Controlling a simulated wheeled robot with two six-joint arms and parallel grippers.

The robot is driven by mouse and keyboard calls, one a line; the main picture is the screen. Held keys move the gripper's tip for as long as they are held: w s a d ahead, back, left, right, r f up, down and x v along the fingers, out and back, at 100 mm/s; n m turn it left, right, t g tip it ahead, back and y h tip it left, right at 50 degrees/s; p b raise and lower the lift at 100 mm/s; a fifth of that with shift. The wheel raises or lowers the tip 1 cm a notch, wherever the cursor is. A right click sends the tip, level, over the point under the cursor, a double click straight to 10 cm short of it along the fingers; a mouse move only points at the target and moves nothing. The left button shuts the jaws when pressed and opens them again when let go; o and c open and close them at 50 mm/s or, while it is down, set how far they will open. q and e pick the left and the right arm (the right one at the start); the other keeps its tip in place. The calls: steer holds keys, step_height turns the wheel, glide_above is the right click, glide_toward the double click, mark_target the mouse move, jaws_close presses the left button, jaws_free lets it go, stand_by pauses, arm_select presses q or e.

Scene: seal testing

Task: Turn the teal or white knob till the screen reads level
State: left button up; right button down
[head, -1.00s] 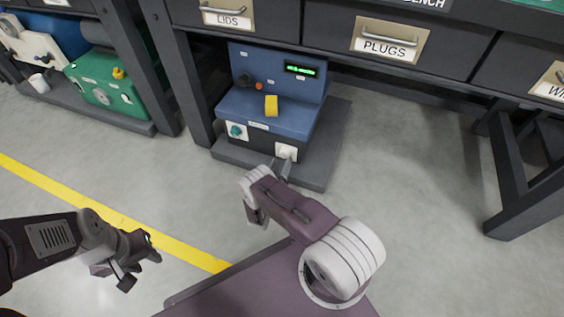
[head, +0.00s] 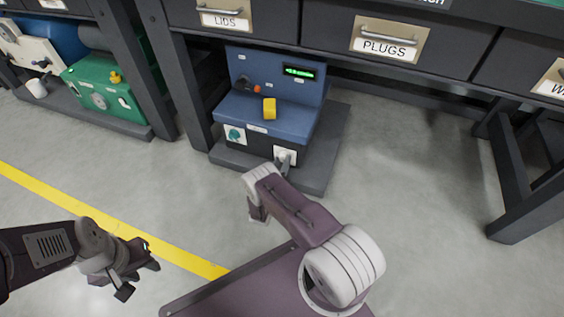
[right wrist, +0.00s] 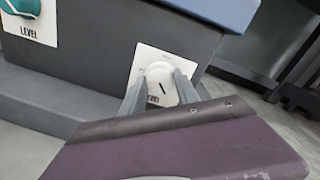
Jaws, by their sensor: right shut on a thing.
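The blue tester (head: 275,92) stands on a dark base under the bench. Its small screen (head: 299,72) is lit green, with text too small to read. The teal knob (head: 234,133) is on the front at the left, on a white plate; in the right wrist view the teal knob (right wrist: 20,7) sits above the word LEVEL. The white knob (right wrist: 161,84) is on another white plate with a dark mark line; its label is partly hidden. My right gripper (right wrist: 160,97) is shut on the white knob, a finger on each side. My left gripper (head: 135,272) hangs empty over the floor, its jaws unclear.
A yellow part (head: 269,109) and a small orange button (head: 257,89) are on the tester. A green machine (head: 105,88) stands at the left. Bench drawers marked LIDS and PLUGS (head: 386,42) hang above, and a bench leg (head: 520,180) stands right. The floor between is clear.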

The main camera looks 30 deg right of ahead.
steer(key=m+p, duration=0.1)
steer(key=m, duration=1)
steer(key=shift+f+m+h+p, duration=0.1)
steer(key=shift+m+h+p, duration=0.2)
steer(key=shift+h, duration=0.1)
stand_by(0.4)
steer(key=c, duration=0.9)
jaws_free()
